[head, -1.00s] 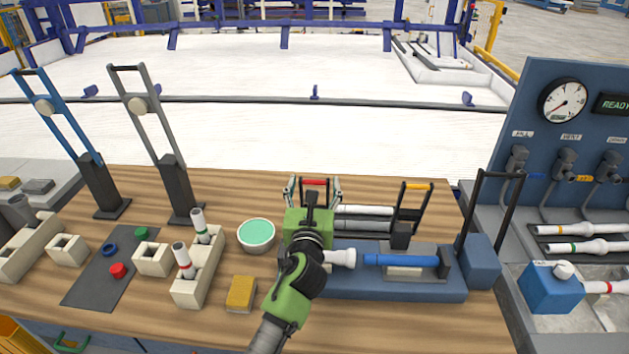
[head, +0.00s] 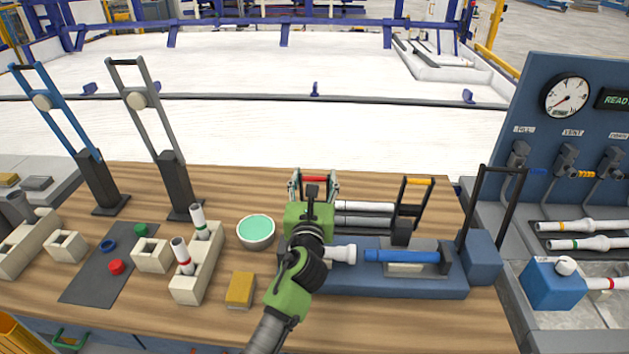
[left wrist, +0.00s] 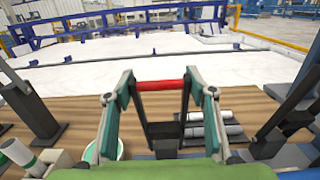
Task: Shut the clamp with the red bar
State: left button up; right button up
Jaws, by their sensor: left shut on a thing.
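The red bar (head: 314,179) is the top crosspiece of a clamp's raised handle, and it also shows in the left wrist view (left wrist: 160,85). Dark handle arms (left wrist: 143,115) run down from it to a dark block. My left gripper (head: 314,185) is at the bar, one finger at each end, shut on it. In the left wrist view the teal-tipped fingers (left wrist: 158,92) flank the bar. The clamp's lower part is mostly hidden behind my gripper in the head view. White pipes (head: 365,207) lie to its right. My right gripper is not in view.
A second clamp with a raised yellow bar (head: 419,181) stands to the right. In front are a blue fixture (head: 390,283) holding a blue cylinder (head: 401,256) and a tall black handle (head: 504,169). A green-filled bowl (head: 256,231) and yellow block (head: 240,290) are left.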

pick_arm(q)
jog(key=shift+o, duration=0.2)
jog(key=s+b, duration=0.1)
jog(key=b, duration=0.1)
jog(key=s+f+t+b, duration=0.1)
jog(key=s+b, duration=0.1)
jog(key=b, duration=0.1)
jog(key=s+f+t+b, duration=0.1)
jog(key=b, duration=0.2)
jog(key=shift+s, duration=0.3)
jog(key=s+f, duration=0.1)
jog(key=s+f+b, duration=0.1)
jog(key=s, duration=0.1)
jog(key=shift+s, duration=0.1)
jog(key=shift+s+f, duration=0.8)
jog(key=shift+s, duration=0.1)
jog(key=shift+c, duration=0.2)
